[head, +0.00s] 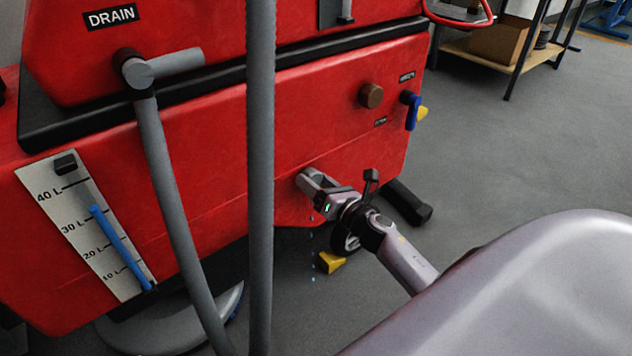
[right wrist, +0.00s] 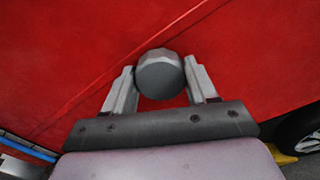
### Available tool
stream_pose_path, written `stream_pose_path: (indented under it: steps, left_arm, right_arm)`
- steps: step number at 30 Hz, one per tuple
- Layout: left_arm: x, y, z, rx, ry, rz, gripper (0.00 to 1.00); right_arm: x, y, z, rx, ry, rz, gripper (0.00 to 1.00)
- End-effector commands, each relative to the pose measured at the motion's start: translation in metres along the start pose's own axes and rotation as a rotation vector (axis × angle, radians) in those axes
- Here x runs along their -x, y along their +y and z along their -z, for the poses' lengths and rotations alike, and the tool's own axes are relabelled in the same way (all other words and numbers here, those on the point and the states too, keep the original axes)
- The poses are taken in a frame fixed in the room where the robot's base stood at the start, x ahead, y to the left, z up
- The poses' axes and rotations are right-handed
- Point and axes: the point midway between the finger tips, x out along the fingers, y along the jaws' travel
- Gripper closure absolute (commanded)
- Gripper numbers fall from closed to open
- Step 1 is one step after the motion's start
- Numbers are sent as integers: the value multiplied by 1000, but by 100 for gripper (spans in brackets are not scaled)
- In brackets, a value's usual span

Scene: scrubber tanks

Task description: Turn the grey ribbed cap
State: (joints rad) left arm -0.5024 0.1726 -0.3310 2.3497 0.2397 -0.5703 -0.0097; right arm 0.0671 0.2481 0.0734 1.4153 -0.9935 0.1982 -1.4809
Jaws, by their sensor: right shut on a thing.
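The grey ribbed cap (right wrist: 160,76) sits against the red tank wall in the right wrist view, its round end facing me. My right gripper (right wrist: 158,82) is shut on the cap, with one finger on each side of it. In the head view, my right gripper (head: 312,182) reaches the lower part of the red tank (head: 300,130), and its fingers largely hide the cap there. A few bluish drops (head: 312,245) show in a line below the gripper. My left gripper is not in view.
A grey hose (head: 260,180) hangs in front of the tank. A brown knob (head: 371,95) and a blue lever (head: 411,110) are to the upper right of the gripper. A level gauge (head: 75,210) is at left. A wheel (head: 345,240) and yellow block (head: 331,262) are below.

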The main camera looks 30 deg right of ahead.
Motion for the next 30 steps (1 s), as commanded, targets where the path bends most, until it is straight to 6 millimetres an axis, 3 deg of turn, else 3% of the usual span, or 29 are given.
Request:
stream_pose_path:
  steps: [18,30]
  left_arm:
    - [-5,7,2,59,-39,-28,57]
    - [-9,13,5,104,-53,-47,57]
  right_arm:
    - [0,-2,0,-574,1,1,73]
    - [0,-3,1,-823,0,1,73]
